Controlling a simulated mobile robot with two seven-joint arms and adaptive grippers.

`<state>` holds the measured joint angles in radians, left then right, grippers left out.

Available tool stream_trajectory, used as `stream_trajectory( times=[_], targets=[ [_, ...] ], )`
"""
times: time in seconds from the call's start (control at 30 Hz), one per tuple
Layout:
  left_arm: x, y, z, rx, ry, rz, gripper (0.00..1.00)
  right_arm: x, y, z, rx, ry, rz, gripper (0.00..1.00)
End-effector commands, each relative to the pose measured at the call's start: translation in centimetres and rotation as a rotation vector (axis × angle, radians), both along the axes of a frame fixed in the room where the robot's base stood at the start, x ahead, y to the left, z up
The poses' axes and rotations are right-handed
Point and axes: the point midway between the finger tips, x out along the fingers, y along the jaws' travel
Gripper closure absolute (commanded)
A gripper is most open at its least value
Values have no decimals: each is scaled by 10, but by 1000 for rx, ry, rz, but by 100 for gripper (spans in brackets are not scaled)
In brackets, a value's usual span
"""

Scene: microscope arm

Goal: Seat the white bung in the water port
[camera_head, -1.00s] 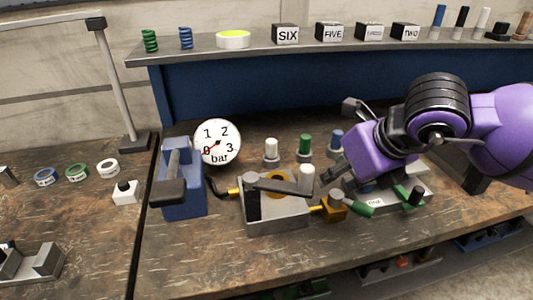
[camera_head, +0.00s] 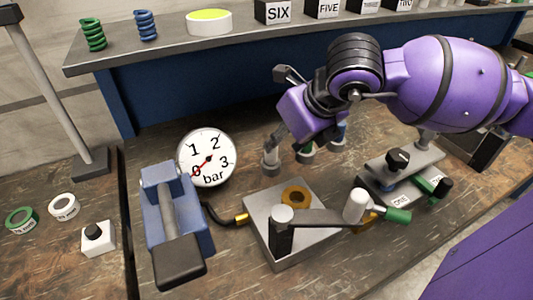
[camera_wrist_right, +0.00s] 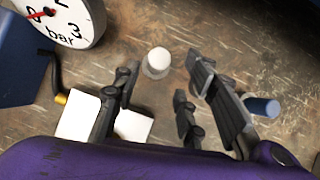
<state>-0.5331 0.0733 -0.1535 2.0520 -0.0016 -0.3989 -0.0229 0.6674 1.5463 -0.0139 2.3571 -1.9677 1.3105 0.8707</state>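The white bung (camera_wrist_right: 158,58) stands upright on a pale round base, between the spread fingers of my right gripper (camera_wrist_right: 160,80) in the right wrist view. The gripper is open with bare table visible around the bung. In the head view, my right gripper (camera_head: 283,132) reaches down over the bung's grey base (camera_head: 271,162) and hides most of the bung. A grey block (camera_head: 310,243) with a brass ring (camera_head: 295,197) on top stands in front. I cannot tell for sure whether the ring is the water port. My left gripper is not in view.
A lever with a white knob (camera_head: 356,205) spans the grey block. A blue pump (camera_head: 172,207) and a bar gauge (camera_head: 206,157) stand left. Green (camera_head: 306,153) and blue (camera_wrist_right: 262,107) bungs are right of the white one. A valve assembly (camera_head: 402,160) stands farther right.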

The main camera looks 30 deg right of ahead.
Motion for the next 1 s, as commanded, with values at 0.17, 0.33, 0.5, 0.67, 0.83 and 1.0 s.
stream_trajectory(
  times=[0.17, 0.33, 0.5, 0.67, 0.83, 1.0],
  targets=[
    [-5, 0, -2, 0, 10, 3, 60, 6, 4, -10, 2, -2, 1, 61],
    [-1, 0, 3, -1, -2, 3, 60, 16, 11, -31, 3, -2, 2, 61],
    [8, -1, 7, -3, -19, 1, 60, 26, 11, -46, 0, -1, 0, 61],
    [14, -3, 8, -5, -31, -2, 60, 27, 11, -48, -1, -1, 0, 61],
    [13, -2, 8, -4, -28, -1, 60, 27, 11, -48, 0, -1, 1, 72],
    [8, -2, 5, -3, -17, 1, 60, 27, 11, -48, 0, -1, 1, 94]
  ],
)
